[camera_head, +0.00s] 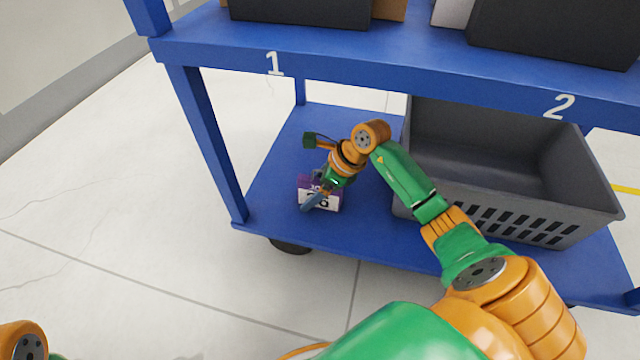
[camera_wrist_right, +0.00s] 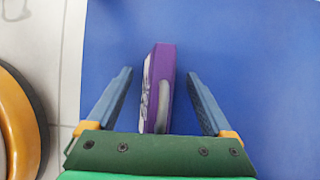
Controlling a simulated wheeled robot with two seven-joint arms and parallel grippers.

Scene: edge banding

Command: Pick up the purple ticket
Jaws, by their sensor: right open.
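The purple ticket (camera_head: 305,188) stands upright on the lower blue shelf, with a white face carrying dark print toward the head camera. In the right wrist view the purple ticket (camera_wrist_right: 163,85) shows edge-on. My right gripper (camera_head: 311,200) is at the ticket and partly covers it. In the right wrist view its two blue-grey fingers (camera_wrist_right: 160,88) are open, one on each side of the ticket, with a gap on both sides. My left gripper is out of view; only a bit of an arm shows at the lower left corner of the head view.
A grey bin (camera_head: 510,170) stands on the right of the lower shelf (camera_head: 275,175). The upper shelf (camera_head: 330,50), marked 1 and 2, hangs above my right arm and carries dark boxes. A blue post (camera_head: 205,140) stands at the left. The shelf left of the ticket is clear.

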